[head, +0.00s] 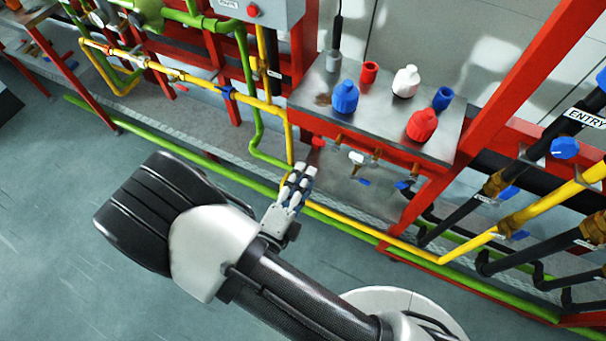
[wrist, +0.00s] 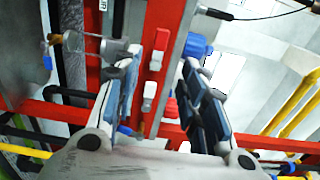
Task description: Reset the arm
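My gripper (head: 299,180) is in front of the pipe rack in the head view, below and left of the metal shelf. My arm reaches up to it from the bottom edge. In the wrist view my gripper (wrist: 160,65) has its two fingers apart, with nothing held between them. Red frame and small valve fittings show behind the gap. I cannot tell how far the fingertips are from the pipes.
A metal shelf (head: 315,101) on a red frame bears blue, red and white bottles and cups. Yellow pipe (head: 350,219) and green pipe (head: 210,165) run behind the gripper. Black pipes with blue valves stand at right. The grey floor (head: 50,230) at left is clear.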

